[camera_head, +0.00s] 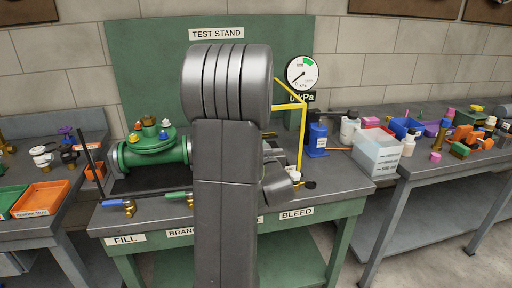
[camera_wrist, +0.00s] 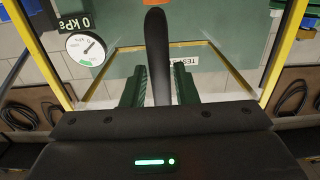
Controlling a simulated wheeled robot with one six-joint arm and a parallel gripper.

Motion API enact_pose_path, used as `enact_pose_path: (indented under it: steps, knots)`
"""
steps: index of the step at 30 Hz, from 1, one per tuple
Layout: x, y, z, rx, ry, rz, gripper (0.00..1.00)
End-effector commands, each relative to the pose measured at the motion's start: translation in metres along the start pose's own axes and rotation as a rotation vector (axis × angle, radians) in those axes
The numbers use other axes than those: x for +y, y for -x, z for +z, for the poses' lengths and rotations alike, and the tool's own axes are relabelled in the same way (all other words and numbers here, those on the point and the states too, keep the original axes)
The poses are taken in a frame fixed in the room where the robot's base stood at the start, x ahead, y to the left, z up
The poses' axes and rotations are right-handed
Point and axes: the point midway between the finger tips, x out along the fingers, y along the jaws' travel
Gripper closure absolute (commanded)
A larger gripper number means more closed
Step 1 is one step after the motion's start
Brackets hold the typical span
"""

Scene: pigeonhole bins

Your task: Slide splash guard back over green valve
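The green valve (camera_head: 155,150) lies on the left of the test stand bench, uncovered, with coloured caps on top. The yellow-framed splash guard (camera_head: 303,125) stands to the right of my arm, partly hidden by it. Its yellow frame also shows at both sides of the wrist view (camera_wrist: 283,55). My gripper (camera_wrist: 159,82) has its green fingers on either side of a dark upright bar (camera_wrist: 157,40), which looks like the guard's handle. In the head view my arm hides the gripper.
A pressure gauge (camera_head: 301,73) stands behind the guard. Small valves with blue and green handles (camera_head: 176,195) line the front edge. An orange tray (camera_head: 40,198) lies on the left table.

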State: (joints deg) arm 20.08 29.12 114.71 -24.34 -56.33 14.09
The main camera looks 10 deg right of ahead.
Motion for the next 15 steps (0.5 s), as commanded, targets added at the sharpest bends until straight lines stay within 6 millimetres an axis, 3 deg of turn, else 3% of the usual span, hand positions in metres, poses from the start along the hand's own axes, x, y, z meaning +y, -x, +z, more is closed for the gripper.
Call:
enact_pose_path:
  steps: [1, 4, 8, 15]
  knots:
    - [0.0, 0.0, 0.0, 0.0, 0.0, 0.0, 0.84]
    - [0.0, 0.0, 0.0, 0.0, 0.0, 0.0, 1.0]
    - [-0.003, 0.0, 0.001, 0.001, 0.001, -0.001, 1.0]
    - [-0.039, -0.001, 0.002, 0.004, 0.001, -0.007, 1.0]
